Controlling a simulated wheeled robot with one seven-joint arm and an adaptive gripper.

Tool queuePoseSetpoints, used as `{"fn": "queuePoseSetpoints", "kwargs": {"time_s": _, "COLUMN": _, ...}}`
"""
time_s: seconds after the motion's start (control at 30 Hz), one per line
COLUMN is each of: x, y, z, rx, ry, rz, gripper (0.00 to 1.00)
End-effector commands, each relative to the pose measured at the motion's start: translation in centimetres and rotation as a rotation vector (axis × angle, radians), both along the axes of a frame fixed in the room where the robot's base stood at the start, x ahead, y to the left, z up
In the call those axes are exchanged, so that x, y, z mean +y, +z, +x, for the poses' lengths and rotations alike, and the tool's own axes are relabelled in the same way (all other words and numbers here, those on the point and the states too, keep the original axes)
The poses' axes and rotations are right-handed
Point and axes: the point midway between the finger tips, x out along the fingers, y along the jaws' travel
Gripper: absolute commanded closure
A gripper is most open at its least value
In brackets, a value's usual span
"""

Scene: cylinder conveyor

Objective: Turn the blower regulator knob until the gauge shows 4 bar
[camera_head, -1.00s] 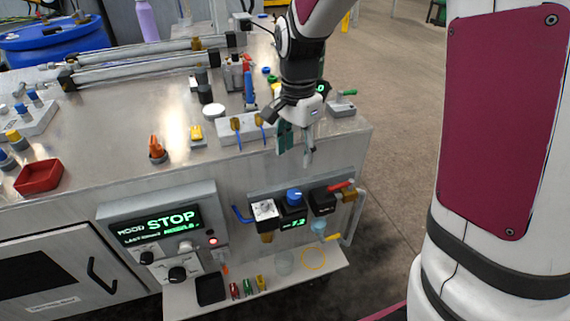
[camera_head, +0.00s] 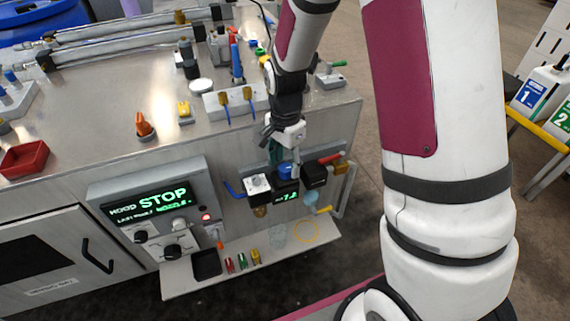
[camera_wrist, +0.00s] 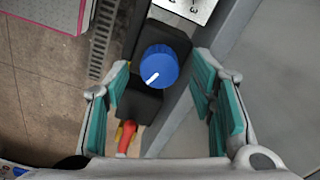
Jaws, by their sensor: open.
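The blue regulator knob (camera_head: 285,169) sits on top of a black regulator body on the front of the bench. In the wrist view the blue knob (camera_wrist: 159,66) shows a white pointer mark, with open space on both sides of it. The green digital gauge (camera_head: 287,196) on the front of the regulator seems to read 1.2, though the digits are small. My gripper (camera_head: 284,158) is just above the knob and points down. In the wrist view my gripper (camera_wrist: 160,105) is open, its teal finger pads standing apart to either side of the knob, holding nothing.
A red-handled valve (camera_head: 330,158) is close to the right of the regulator. A white gauge block (camera_head: 257,184) and a blue lever (camera_head: 234,190) are on its left. A STOP display panel (camera_head: 150,205) is further left. A shelf (camera_head: 215,287) with small parts runs below.

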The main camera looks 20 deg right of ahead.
Motion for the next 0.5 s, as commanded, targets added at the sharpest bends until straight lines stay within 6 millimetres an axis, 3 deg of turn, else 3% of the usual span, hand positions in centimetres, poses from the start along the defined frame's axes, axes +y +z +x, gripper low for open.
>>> {"fn": "queuePoseSetpoints", "kwargs": {"time_s": 0.43, "x": 0.02, "y": -1.04, "z": -0.04, "rx": 0.000, "ry": 0.001, "rz": 0.000, "gripper": 0.49}}
{"fn": "queuePoseSetpoints", "kwargs": {"time_s": 0.5, "x": 0.01, "y": -1.04, "z": -0.03, "rx": 0.000, "ry": 0.001, "rz": 0.000, "gripper": 0.65}}
